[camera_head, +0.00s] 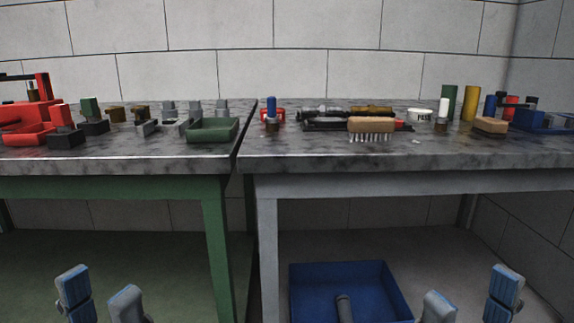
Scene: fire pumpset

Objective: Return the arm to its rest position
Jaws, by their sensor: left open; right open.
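My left gripper (101,296) shows at the bottom left, its two grey-blue fingertips apart with nothing between them. My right gripper (471,298) shows at the bottom right, its fingertips also apart and empty. Both are low in the view, in front of the tables and below the level of the tabletops. The rest of both arms lies outside the frame.
Two workbenches stand side by side, one green-framed (216,240) at left, one grey-framed (268,240) at right. Small parts, a green tray (213,131) and a brush (371,125) are on top. A blue bin (305,283) sits below, between my grippers.

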